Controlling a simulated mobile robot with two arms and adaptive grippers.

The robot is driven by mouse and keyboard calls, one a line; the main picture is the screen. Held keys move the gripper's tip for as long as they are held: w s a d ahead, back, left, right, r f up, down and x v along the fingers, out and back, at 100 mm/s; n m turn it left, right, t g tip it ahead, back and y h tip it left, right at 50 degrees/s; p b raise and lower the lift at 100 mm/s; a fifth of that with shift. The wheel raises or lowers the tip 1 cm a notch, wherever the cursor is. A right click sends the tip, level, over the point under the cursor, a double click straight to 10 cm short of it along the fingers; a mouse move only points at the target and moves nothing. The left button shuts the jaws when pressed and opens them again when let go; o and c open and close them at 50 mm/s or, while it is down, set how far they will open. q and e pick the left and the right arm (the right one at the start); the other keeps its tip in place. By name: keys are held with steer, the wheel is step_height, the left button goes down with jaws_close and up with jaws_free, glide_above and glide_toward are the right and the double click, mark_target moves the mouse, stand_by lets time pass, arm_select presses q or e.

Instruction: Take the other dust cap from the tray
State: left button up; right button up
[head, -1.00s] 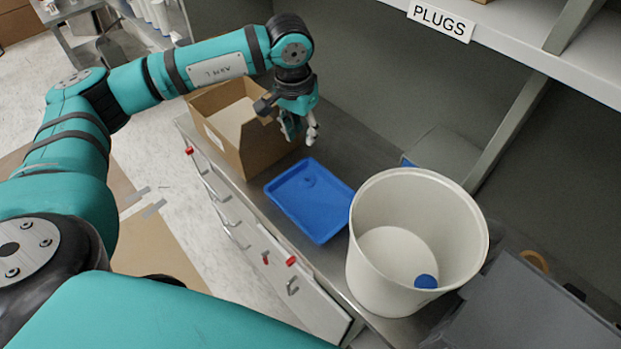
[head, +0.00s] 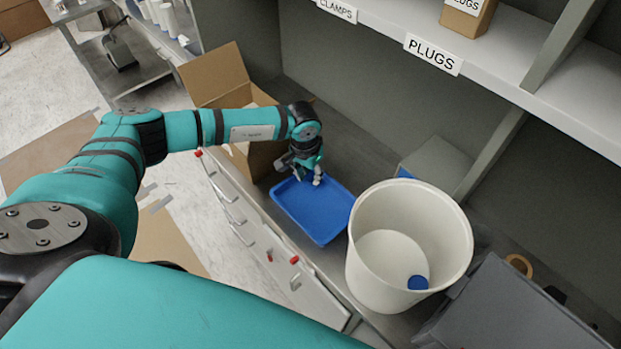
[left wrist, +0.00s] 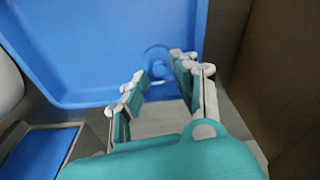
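The blue tray (head: 325,222) lies on the grey counter. A round blue dust cap (left wrist: 158,62) lies in the tray in the left wrist view, hard to tell from the tray floor; in the head view my gripper hides it. My left gripper (head: 309,180) reaches down over the tray's far end. In the left wrist view its fingers (left wrist: 159,70) are apart, with the cap showing between and just beyond the tips. I cannot tell whether they touch it. Another blue cap (head: 418,282) lies inside the white bin (head: 365,285). My right gripper is out of view.
An open cardboard box (head: 215,80) stands close behind and left of my left gripper. The white bin stands right of the tray. A grey case (head: 515,310) is at the right. A shelf labelled PLUGS (head: 434,54) overhangs the counter.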

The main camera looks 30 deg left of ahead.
arm_select(q)
steer(key=shift+w+f, duration=0.15)
steer(key=shift+f, duration=0.95)
steer(key=c, duration=0.5)
steer(key=shift+r, duration=0.15)
